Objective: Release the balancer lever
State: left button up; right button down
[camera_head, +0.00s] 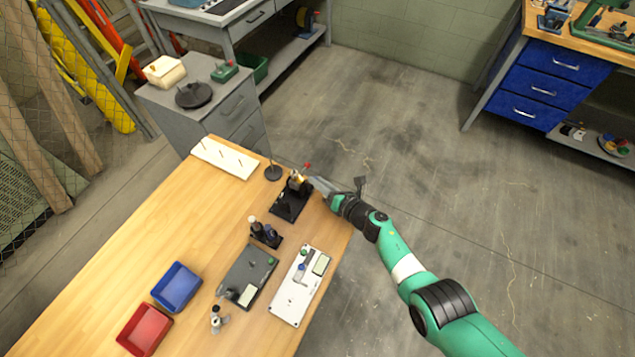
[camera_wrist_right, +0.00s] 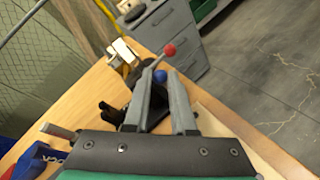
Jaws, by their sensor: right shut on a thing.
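The balancer (camera_head: 287,206) is a black-based device with a brass-coloured part, standing near the right edge of the wooden table. A lever with a red knob (camera_head: 307,166) sticks up from it; the red knob also shows in the right wrist view (camera_wrist_right: 169,49). My right gripper (camera_head: 313,182) reaches in from the right at the balancer. In the right wrist view its fingers (camera_wrist_right: 161,80) are closed around a blue knob (camera_wrist_right: 160,76) just below the red one. The head view hides the blue knob behind the gripper. My left gripper is not in view.
On the wooden table (camera_head: 175,230) are a white pegged board (camera_head: 224,158), a dark round stand (camera_head: 273,172), a black holder (camera_head: 265,233), grey (camera_head: 247,276) and white (camera_head: 300,285) panels, and blue (camera_head: 176,287) and red (camera_head: 145,330) bins. Open floor lies right of the table.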

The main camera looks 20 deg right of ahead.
jog(key=c, duration=0.7)
grip_release()
jog(key=shift+c, duration=0.2)
jog(key=shift+s+d+r+p, duration=0.1)
jog(key=shift+s+r+p, duration=0.05)
jog(key=shift+p, duration=0.25)
jog(key=p+v, duration=0.9)
jog(key=v, duration=0.2)
jog(key=shift+s, duration=0.15)
